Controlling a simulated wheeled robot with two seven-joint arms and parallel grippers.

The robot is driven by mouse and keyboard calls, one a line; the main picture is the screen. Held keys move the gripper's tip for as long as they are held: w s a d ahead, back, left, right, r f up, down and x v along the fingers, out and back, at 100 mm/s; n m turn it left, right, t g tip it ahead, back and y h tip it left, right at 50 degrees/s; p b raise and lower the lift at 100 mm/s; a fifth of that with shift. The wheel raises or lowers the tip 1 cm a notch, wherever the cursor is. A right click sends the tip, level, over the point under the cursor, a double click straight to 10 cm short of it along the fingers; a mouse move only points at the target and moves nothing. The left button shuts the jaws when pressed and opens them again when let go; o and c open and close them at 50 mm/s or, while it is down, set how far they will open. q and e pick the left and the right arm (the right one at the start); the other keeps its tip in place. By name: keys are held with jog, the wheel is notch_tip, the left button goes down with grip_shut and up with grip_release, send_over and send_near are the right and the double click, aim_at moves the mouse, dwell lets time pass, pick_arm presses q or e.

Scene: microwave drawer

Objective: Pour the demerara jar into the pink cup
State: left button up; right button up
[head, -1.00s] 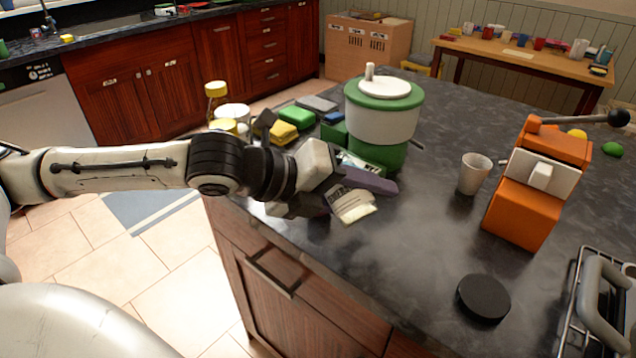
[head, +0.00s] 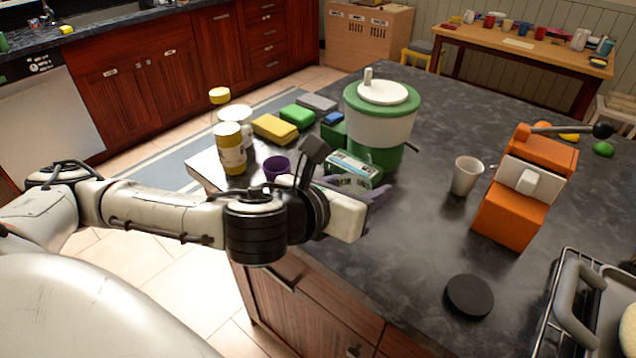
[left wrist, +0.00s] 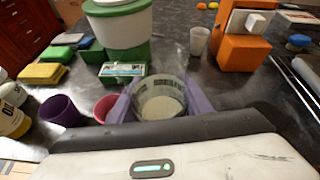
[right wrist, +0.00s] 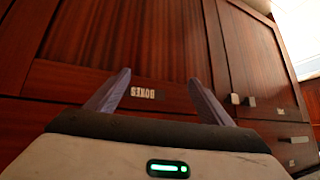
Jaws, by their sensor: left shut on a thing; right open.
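My left gripper (left wrist: 160,97) is shut on the demerara jar (left wrist: 160,88), a clear jar with a printed label and pale contents, with a purple finger on each side. In the head view the left gripper (head: 372,204) is over the near counter edge and hides the jar. The pink cup (left wrist: 105,108) stands just left of the jar in the left wrist view; it is hidden in the head view. My right gripper (right wrist: 158,95) is open and empty, facing wooden cabinet fronts.
A purple cup (head: 277,168) stands left of the pink cup. A green-and-white canister (head: 382,120) and a teal box (head: 352,170) are behind. A white cup (head: 466,175), an orange machine (head: 520,190) and a black disc (head: 469,295) stand right. Counter between is clear.

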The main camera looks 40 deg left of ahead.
pick_arm(q)
jog(key=shift+r, duration=0.1)
jog(key=shift+r+p, duration=0.55)
jog(key=shift+r, duration=1.35)
